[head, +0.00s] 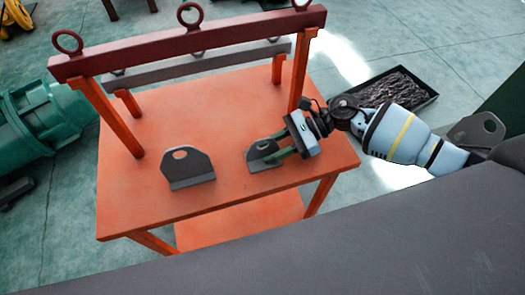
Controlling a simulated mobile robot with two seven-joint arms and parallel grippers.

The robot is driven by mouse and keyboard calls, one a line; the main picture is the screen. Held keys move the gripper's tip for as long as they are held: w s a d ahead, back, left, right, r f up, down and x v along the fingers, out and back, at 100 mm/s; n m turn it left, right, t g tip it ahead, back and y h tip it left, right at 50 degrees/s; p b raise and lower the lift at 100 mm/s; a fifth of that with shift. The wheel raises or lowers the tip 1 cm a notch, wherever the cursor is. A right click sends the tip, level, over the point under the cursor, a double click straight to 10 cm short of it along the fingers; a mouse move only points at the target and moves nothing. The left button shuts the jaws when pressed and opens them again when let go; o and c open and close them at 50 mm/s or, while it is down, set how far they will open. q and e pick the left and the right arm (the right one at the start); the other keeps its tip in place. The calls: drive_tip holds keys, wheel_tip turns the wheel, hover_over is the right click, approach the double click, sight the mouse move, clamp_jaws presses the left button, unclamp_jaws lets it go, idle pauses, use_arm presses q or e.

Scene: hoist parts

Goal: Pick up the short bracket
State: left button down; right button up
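Two dark grey brackets, each with a hole, stand on the orange table (225,195). The smaller, shorter one (261,149) is at the right, near the table's front right part. The taller one (187,168) stands to its left. My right gripper (281,148) reaches in from the right, with its greenish fingers at the right side of the short bracket. The fingers overlap the bracket in the picture. I cannot tell whether they grip it or are only around it. The bracket still appears to rest on the table. My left gripper is not in view.
A dark red beam (190,42) with ring eyes spans the table's back on orange posts, with a grey beam (195,66) behind. A black tray (402,88) of dark material lies on the floor at right. A green motor (45,120) stands at left. The table's left front is clear.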

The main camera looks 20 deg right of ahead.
sight(273, 145)
drive_tip(key=shift+a+f, duration=0.15)
drive_tip(key=shift+a, duration=0.1)
clamp_jaws()
drive_tip(key=shift+r, duration=0.2)
drive_tip(key=shift+r, duration=0.3)
drive_tip(key=r, duration=0.1)
drive_tip(key=s+r, duration=0.1)
drive_tip(key=shift+r, duration=0.35)
drive_tip(key=s+r, duration=0.1)
drive_tip(key=s, duration=1.4)
drive_tip(key=shift+a+r+b, duration=0.25)
drive_tip(key=shift+b, duration=0.05)
